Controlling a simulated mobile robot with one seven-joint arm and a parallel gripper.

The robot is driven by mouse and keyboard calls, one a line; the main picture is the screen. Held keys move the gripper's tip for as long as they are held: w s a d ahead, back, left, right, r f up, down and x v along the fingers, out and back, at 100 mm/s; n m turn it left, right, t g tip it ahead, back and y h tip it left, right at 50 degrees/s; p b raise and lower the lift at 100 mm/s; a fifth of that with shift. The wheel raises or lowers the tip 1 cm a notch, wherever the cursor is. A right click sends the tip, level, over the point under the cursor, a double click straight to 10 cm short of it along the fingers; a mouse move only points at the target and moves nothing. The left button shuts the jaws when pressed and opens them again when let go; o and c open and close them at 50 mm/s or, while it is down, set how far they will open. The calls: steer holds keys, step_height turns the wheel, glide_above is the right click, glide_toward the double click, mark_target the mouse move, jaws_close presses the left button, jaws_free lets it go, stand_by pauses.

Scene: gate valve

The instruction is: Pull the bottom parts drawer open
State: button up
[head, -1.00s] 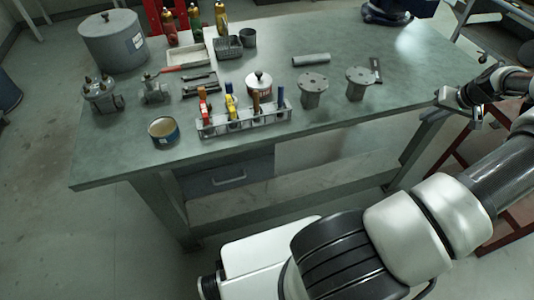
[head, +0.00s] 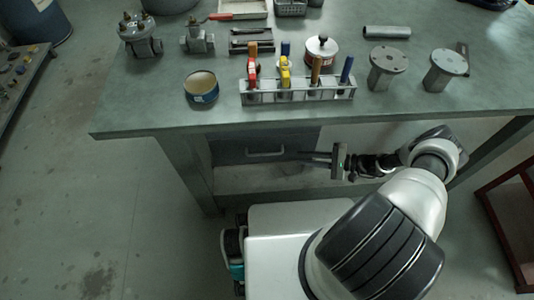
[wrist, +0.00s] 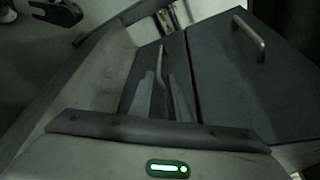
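Two grey drawers sit under the bench. In the wrist view, turned on its side, the bottom drawer (wrist: 177,52) is the narrower left front, with a bar handle (wrist: 161,68). The upper drawer (wrist: 225,85) is to its right, with its own handle (wrist: 249,33). Both look closed. The head view shows the upper drawer (head: 236,155) and its handle (head: 265,153); the bottom drawer is hidden there. My gripper (head: 303,157) is under the bench edge, right of the drawers, fingers pointing left. In the wrist view my gripper (wrist: 166,92) is open and empty, the bottom handle lying between its fingers in the picture; contact is unclear.
The bench top (head: 150,95) overhangs my gripper. On it stand a tool rack (head: 300,92), a blue tin (head: 201,90) and two flanged metal pieces (head: 386,68). A bench leg (head: 198,170) stands left of the drawers.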

mark_target(266, 154)
steer(key=b+x, duration=0.1)
steer(key=x, duration=1.4)
steer(key=shift+w+a+f, duration=0.1)
steer(key=shift+w+a, duration=0.05)
steer(key=shift+a, duration=0.15)
jaws_close()
